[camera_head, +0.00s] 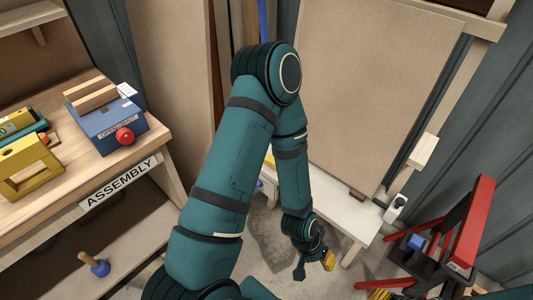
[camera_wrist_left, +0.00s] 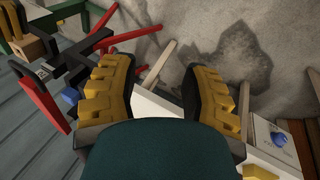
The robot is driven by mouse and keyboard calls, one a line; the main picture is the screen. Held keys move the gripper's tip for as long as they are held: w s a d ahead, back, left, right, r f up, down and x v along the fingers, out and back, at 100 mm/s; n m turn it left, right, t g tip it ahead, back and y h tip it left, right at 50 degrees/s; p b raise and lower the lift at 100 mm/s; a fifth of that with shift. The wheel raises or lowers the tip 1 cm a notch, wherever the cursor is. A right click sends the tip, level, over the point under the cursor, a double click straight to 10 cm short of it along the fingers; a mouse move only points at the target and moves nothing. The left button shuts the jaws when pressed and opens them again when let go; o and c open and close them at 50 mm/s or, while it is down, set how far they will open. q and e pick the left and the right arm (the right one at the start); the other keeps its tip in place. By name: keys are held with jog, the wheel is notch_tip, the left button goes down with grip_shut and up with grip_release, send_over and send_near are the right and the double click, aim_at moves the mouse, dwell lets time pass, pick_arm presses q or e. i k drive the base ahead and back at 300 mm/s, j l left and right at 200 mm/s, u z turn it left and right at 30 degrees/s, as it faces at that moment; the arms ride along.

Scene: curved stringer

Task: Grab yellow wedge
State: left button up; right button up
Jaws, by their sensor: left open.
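A yellow piece (camera_head: 269,160), which may be the yellow wedge, shows only in part at the left end of the white bench, mostly hidden behind my arm. A yellow piece also shows at the lower right edge of the left wrist view (camera_wrist_left: 258,173), cut off by the frame. My left gripper (camera_head: 314,264) hangs in front of the bench, apart from that piece. In the left wrist view its two yellow-padded fingers (camera_wrist_left: 158,92) are wide apart with nothing between them. My right gripper (camera_head: 380,294) seems to show only as a yellow bit at the bottom edge.
The white bench (camera_head: 345,215) stands against a large board (camera_head: 375,90). A red and black stand (camera_head: 460,235) with a blue block is at the right. The assembly table (camera_head: 70,190) at the left holds a blue box (camera_head: 107,118) and a yellow block (camera_head: 28,165). Floor shows below the gripper.

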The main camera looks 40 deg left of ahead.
aim_at(270, 160)
jog(key=i+j, duration=0.1)
jog(key=j, duration=0.4)
jog(key=i+j, duration=0.1)
jog(key=j, duration=0.4)
jog(key=i+j, duration=0.6)
jog(key=j, duration=0.25)
